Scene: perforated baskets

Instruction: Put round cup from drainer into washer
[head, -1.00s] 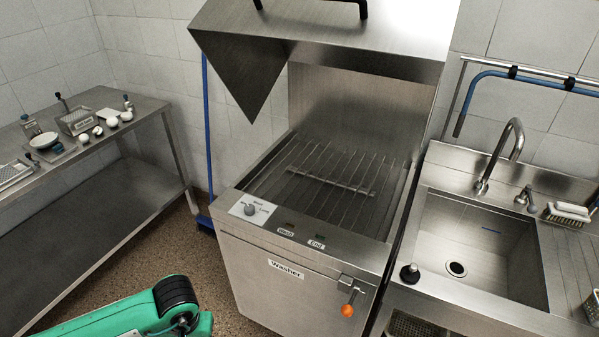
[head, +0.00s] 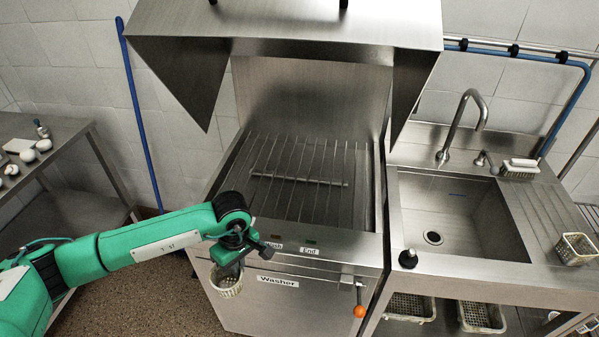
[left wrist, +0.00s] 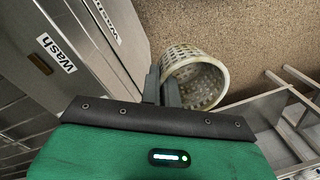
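My left gripper (head: 232,262) is shut on the rim of the round cup (head: 228,284), a pale perforated cup. It holds the cup in front of the washer's left front, below its top edge. In the left wrist view the fingers (left wrist: 162,84) pinch the wall of the cup (left wrist: 205,78), whose open mouth shows. The washer (head: 315,277) stands in the middle with its hood (head: 285,22) raised and an empty wire rack (head: 300,190) under it. The grooved drainer (head: 545,215) lies right of the sink. My right gripper is not in view.
A sink (head: 450,220) with a tap is right of the washer. A rectangular perforated basket (head: 574,249) sits on the drainer, and more baskets (head: 481,316) are below. A steel table (head: 70,135) is at left. The hood overhangs the rack.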

